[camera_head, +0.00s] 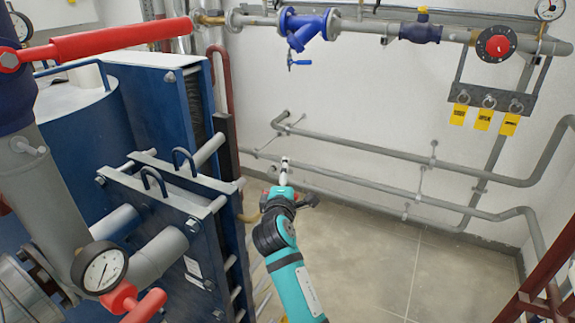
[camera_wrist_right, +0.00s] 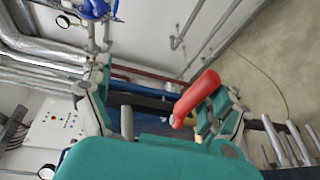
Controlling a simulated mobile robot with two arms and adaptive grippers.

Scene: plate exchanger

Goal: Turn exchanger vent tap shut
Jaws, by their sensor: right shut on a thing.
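A red handle (camera_wrist_right: 198,97), taken to be the vent tap's, shows in the right wrist view between my right gripper's fingers (camera_wrist_right: 160,108), close to the right-hand finger. I take my right gripper to be shut on it; the exact contact is hard to see. In the head view my right gripper (camera_head: 281,188) reaches up beside the right side of the blue plate exchanger (camera_head: 155,100), in front of the wall pipes. Its fingertips and the tap are small and mostly hidden there. My left gripper is not in view.
A long red lever (camera_head: 115,40) crosses the upper left. A pressure gauge (camera_head: 100,268) and red handle (camera_head: 146,306) are at lower left. A blue valve (camera_head: 305,28) sits on the top pipe; grey pipes (camera_head: 380,150) run along the wall. The floor (camera_head: 380,265) at right is clear.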

